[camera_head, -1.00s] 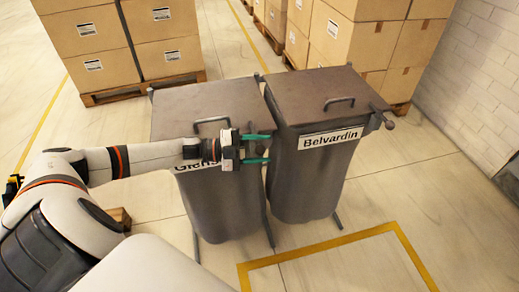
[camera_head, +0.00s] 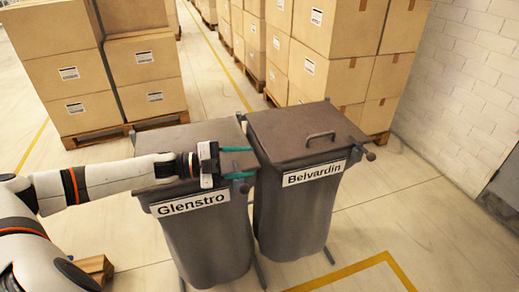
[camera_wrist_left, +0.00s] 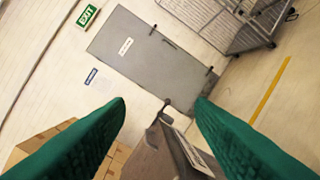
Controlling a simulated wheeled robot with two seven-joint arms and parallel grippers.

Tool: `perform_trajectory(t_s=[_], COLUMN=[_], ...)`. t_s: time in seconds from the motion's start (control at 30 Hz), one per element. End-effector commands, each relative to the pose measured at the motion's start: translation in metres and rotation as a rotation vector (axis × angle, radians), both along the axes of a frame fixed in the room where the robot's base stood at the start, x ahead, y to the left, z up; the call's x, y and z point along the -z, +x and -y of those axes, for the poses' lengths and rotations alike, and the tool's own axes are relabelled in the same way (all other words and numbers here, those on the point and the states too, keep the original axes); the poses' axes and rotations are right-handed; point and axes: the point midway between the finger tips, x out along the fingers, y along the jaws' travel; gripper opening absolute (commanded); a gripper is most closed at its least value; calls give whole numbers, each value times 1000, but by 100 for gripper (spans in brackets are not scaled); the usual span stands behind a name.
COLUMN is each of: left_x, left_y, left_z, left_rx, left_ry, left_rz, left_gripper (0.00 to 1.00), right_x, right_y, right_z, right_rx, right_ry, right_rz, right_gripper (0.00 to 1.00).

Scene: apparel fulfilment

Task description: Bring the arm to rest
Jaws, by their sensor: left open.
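My left gripper (camera_head: 238,163) is open and empty, its green fingers pointing right. In the head view it is in front of the lid of the grey bin labelled Glenstro (camera_head: 205,235), near the gap to the grey bin labelled Belvardin (camera_head: 300,205). Both bins stand upright with their lids shut. In the left wrist view the two green fingers (camera_wrist_left: 160,112) are spread wide with nothing between them. Part of the Belvardin bin (camera_wrist_left: 165,150) shows below them. My arm hides part of the Glenstro lid. My right gripper is not in view.
Pallets of stacked cartons (camera_head: 75,65) stand behind the bins, with more cartons (camera_head: 325,45) at the back right. A white brick wall (camera_head: 455,75) is on the right. A grey door (camera_wrist_left: 150,55) and a wire cage trolley (camera_wrist_left: 225,20) show in the left wrist view.

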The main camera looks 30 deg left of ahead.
Motion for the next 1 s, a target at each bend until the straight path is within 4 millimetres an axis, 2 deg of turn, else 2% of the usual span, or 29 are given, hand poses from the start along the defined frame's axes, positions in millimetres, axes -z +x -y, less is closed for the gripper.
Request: perform_trajectory(t_s=[0.17,0.27,0.37,0.5,0.57,0.73,0.9,1.0], left_x=[1,7,28,68,85,127,161,174], left_y=[0,1,4,2,-3,-32,-86,-118], left_z=[0,8,31,76,93,120,126,124], left_rx=[0,-16,-75,-237,-324,-579,-830,-940], left_ry=[-1,-12,-43,-104,-126,-170,-180,-174], left_rz=[-1,-15,-64,-198,-274,-526,-820,-969], left_gripper=[49,49,49,49,49,49,49,49], right_x=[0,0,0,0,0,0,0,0], right_y=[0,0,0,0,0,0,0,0], right_z=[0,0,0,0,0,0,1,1], right_rx=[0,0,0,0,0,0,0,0], right_ry=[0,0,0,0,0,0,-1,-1], right_rz=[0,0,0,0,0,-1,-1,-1], right_gripper=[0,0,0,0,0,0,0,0])
